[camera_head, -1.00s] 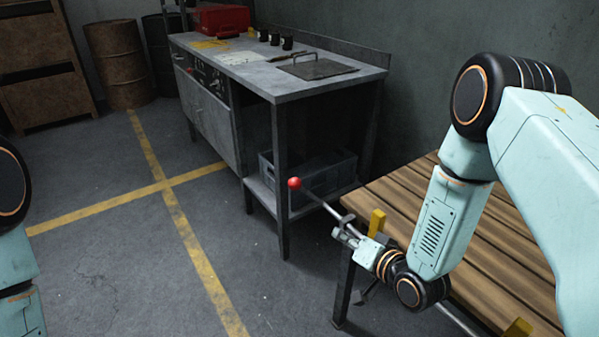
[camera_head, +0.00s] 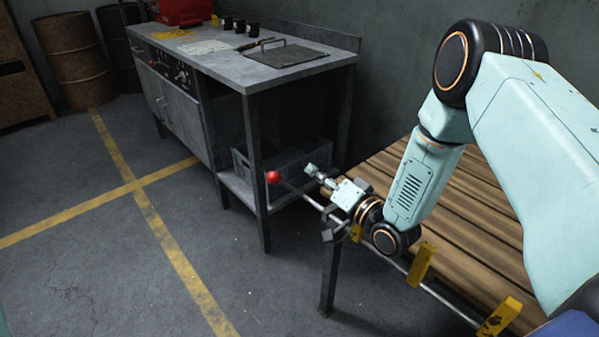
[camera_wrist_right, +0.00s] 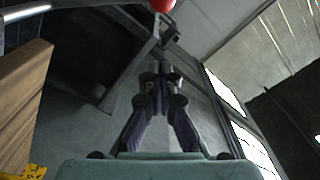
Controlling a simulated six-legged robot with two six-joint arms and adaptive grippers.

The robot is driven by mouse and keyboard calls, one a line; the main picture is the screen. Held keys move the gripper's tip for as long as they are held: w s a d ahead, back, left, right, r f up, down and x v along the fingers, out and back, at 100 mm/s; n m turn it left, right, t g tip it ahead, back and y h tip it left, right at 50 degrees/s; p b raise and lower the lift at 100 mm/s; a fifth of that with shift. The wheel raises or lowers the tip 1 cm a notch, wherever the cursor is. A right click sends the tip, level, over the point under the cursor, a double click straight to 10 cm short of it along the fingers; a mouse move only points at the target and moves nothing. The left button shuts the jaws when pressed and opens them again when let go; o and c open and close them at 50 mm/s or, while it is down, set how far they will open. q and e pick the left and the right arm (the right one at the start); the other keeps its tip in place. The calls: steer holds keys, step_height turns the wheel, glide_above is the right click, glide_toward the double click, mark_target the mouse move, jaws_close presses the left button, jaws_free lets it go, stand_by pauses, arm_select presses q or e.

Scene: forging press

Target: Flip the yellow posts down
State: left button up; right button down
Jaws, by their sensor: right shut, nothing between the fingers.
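Several yellow posts sit along a metal rod with a red ball end (camera_head: 273,177), at the near edge of the slatted wooden table. The nearest post (camera_head: 500,316) and the middle post (camera_head: 421,264) lean up from the rod. The far post (camera_head: 356,232) is partly hidden by my right wrist and seems to sit low at the rod. My right gripper (camera_head: 314,171) is shut and empty, just past the table's far corner, near the ball end. My left gripper is out of view.
A grey metal workbench (camera_head: 270,70) stands beyond the table, with a grey crate (camera_head: 285,155) on its lower shelf. The slatted table (camera_head: 465,205) lies under my right arm. Floor at left is clear.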

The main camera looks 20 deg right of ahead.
steer(key=b+x, duration=0.2)
steer(key=x, duration=0.7)
steer(key=shift+w+a, duration=0.2)
steer(key=shift+s+a+f+b, duration=0.65)
steer(key=shift+s+a+f, duration=0.5)
steer(key=shift+s+f, duration=0.1)
